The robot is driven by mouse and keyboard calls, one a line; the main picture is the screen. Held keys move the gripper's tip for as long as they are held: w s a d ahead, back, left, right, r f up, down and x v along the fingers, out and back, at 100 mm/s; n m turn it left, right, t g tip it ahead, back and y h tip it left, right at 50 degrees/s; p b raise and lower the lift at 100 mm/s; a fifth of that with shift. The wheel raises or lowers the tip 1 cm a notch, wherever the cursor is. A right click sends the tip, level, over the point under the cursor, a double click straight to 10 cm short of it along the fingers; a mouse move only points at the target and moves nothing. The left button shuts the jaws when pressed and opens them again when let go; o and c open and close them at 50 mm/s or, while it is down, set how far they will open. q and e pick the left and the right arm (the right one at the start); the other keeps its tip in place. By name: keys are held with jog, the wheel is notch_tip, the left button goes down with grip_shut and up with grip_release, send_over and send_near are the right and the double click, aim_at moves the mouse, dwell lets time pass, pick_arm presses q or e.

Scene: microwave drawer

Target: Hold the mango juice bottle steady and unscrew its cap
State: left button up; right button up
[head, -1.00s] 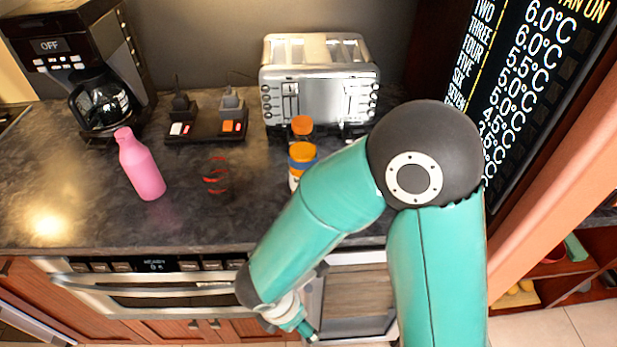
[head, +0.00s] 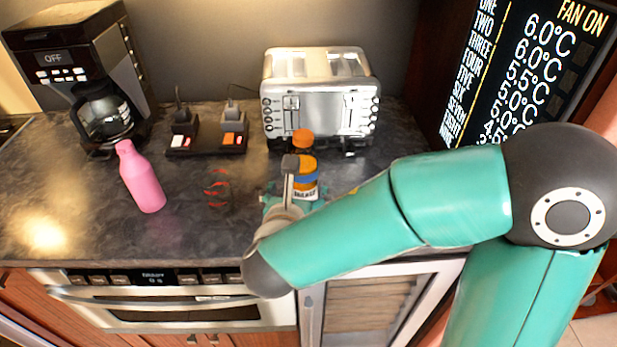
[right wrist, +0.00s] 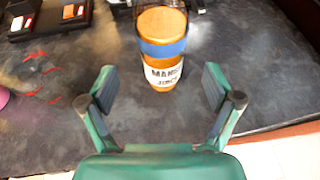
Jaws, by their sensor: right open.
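The mango juice bottle (head: 306,177) stands upright on the dark counter. It has an orange top, a blue band and a white label. In the right wrist view the bottle (right wrist: 163,73) stands ahead of my right gripper (right wrist: 158,80), roughly centred between its spread fingers. No finger touches it there. In the head view my right gripper (head: 292,192) is just in front of the bottle and partly hides it. The gripper is open and empty. My left gripper is in no view.
A silver toaster (head: 320,100) is behind that. A black tray (head: 207,146) and a pink bottle (head: 141,178) are to the left, with a coffee maker (head: 75,65) at the far left. The counter's front left is mostly clear.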

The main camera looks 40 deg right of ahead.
aim_at(304, 179)
jog(key=shift+x, duration=1.2)
jog(key=shift+s+p+x, duration=0.2)
jog(key=shift+p+x, duration=0.25)
jog(key=shift+x, duration=2.15)
jog(key=shift+d+f, duration=0.15)
jog(key=c, duration=1.6)
jog(key=shift+o, duration=0.2)
notch_tip(304, 179, up, 20)
jog(key=shift+r+p, duration=0.1)
jog(key=shift+p, duration=1.1)
